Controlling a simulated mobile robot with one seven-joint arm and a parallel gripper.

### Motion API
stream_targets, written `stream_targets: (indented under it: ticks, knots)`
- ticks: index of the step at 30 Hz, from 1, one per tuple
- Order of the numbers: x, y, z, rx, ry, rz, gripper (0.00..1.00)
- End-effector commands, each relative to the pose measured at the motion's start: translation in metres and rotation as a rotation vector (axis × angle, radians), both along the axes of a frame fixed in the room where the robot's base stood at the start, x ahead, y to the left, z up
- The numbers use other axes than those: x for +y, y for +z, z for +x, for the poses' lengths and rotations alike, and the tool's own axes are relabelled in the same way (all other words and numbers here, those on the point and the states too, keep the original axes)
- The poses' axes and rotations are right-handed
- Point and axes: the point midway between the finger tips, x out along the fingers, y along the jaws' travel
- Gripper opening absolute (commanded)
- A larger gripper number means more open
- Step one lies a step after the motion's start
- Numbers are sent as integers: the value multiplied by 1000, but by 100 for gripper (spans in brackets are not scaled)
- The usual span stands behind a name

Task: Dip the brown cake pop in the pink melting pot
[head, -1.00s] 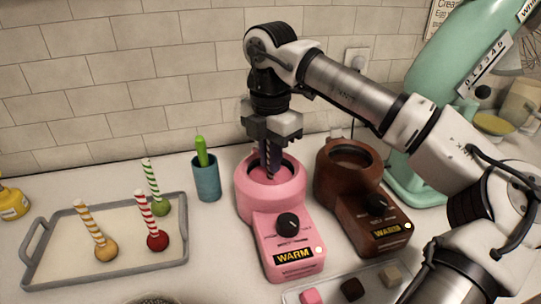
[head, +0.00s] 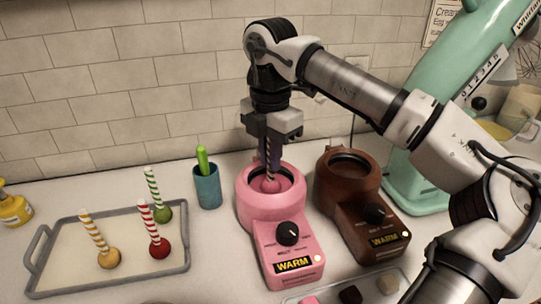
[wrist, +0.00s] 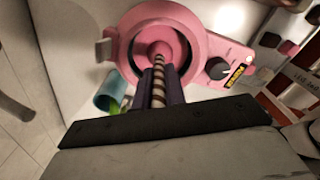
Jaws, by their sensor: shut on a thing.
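My gripper (head: 269,160) is shut on the striped stick of a cake pop and points down over the pink melting pot (head: 292,242). The cake pop's ball (head: 270,185) looks pink and sits at the pot's round opening, below the fingertips. In the wrist view the brown-and-white striped stick (wrist: 158,82) runs between the dark fingers to the pink ball (wrist: 160,50), inside the ring of the pink pot (wrist: 120,35). Whether the ball touches the pink melt cannot be told.
A brown melting pot (head: 372,222) stands close on the right. A teal cup (head: 207,188) stands left of the pink pot. A grey tray (head: 62,284) at left holds yellow, red and green cake pops. A mint mixer (head: 425,110) stands at the back right.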

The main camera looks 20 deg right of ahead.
Motion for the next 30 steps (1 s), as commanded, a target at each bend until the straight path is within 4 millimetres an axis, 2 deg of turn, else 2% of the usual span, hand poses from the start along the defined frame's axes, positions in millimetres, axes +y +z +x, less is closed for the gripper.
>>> stream_targets:
  ticks: [24,30]
  knots:
    - [0,35,0,0,-1,-1,0]
    - [0,37,0,0,-1,0,0]
